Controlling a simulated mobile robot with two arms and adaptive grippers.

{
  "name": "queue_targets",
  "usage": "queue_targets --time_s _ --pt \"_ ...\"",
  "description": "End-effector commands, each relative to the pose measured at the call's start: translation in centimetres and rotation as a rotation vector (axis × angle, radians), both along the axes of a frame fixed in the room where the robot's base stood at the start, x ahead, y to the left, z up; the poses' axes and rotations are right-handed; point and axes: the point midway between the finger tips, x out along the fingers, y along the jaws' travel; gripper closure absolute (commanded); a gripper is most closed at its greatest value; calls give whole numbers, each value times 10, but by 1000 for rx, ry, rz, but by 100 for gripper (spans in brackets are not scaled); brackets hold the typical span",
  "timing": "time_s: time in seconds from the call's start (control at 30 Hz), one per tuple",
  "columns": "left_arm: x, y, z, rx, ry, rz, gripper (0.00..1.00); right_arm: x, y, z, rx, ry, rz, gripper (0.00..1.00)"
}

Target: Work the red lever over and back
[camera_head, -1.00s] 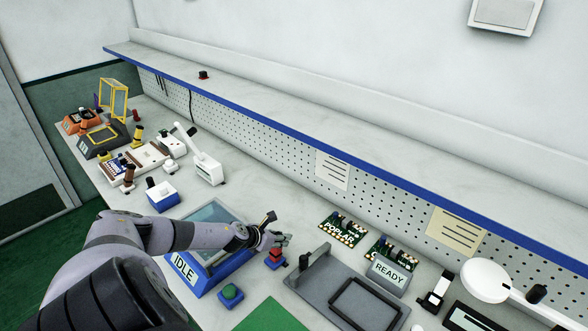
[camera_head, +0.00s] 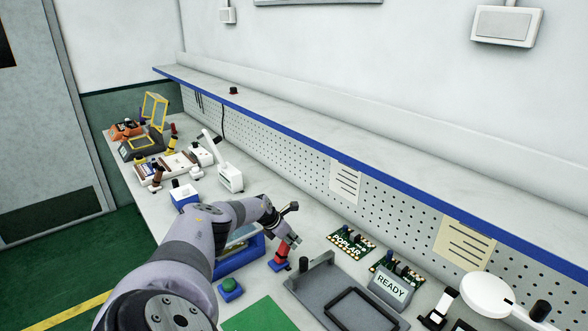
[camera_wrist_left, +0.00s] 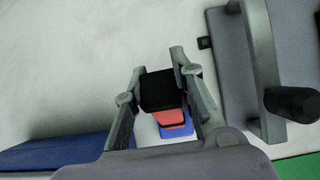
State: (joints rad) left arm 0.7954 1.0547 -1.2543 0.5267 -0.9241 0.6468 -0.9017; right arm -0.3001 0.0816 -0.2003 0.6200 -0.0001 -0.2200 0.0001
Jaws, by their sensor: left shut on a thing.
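The red lever (camera_head: 281,255) stands on a small blue base (camera_head: 278,266) to the right of the blue machine. In the left wrist view the lever shows a black top (camera_wrist_left: 160,90) above a red body (camera_wrist_left: 172,121). My left gripper (camera_head: 291,239) is at the top of the lever, with its fingers on either side of the black top; it also shows in the left wrist view (camera_wrist_left: 163,88). It is shut on the lever. The lever's lower part is partly hidden. My right gripper is not in view.
A green button on a blue box (camera_head: 230,288) stands at the front. A grey fixture (camera_head: 310,282) with an upright handle lies close on the right. Circuit boards (camera_head: 350,241) and a READY sign (camera_head: 390,285) are behind it. A shelf (camera_head: 330,137) overhangs the bench's back.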

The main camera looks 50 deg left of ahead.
Motion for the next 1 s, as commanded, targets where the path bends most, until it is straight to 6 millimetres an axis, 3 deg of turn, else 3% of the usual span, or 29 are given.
queue_targets --time_s 0.5,0.53,0.83,1.0 --pt "0 2 -2 0 9 -4 100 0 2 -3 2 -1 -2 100" --pt "0 2 -2 0 9 -5 75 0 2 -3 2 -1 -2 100" --pt "0 2 -1 -1 8 -4 55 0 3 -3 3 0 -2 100" --pt "0 2 -1 -1 8 -3 55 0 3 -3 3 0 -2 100"
